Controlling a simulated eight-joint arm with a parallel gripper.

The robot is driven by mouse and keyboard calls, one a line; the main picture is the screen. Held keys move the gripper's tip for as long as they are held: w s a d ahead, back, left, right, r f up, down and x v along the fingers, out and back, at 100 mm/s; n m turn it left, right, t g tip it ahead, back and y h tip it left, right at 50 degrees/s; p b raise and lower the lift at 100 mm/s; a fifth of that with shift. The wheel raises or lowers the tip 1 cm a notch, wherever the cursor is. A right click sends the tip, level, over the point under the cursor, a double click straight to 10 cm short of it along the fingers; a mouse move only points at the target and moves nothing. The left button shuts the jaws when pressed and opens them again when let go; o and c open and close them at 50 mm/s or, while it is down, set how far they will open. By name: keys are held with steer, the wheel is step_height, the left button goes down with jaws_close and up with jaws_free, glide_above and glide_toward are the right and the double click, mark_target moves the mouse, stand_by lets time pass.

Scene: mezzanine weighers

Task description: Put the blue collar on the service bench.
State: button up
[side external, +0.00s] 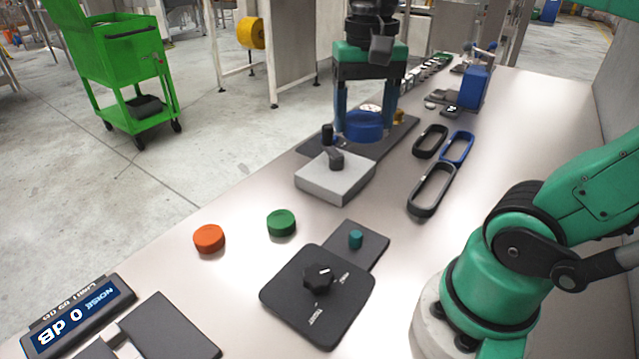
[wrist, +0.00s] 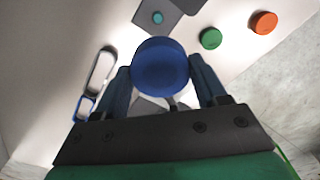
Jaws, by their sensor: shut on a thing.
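My gripper (side external: 364,119) is shut on the blue collar (side external: 363,129), a round blue disc-like piece held between its two blue fingers. In the wrist view the collar (wrist: 160,66) sits between the fingertips and hides part of what lies beyond it. In the side view it appears above the grey box and dark mat area; the exact height is unclear. The long pale bench (side external: 400,245) runs under the work, and its bare top also shows in the wrist view (wrist: 60,40).
A grey box with a dark knob (side external: 335,185) stands near the gripper. Green (side external: 281,223) and orange (side external: 209,239) discs, a black dial plate (side external: 300,290) and black and blue loops (side external: 457,148) lie on the bench. Bare room lies between the discs and loops.

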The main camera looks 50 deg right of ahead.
steer(key=w+d+r+n, duration=0.2)
steer(key=w+d+r, duration=0.1)
steer(key=w, duration=0.7)
steer(key=n, duration=0.2)
glide_above(280, 184)
step_height(280, 184, down, 5)
step_height(280, 184, down, 19)
steer(key=shift+f, duration=0.15)
steer(key=shift+f, duration=0.15)
steer(key=o, duration=1.3)
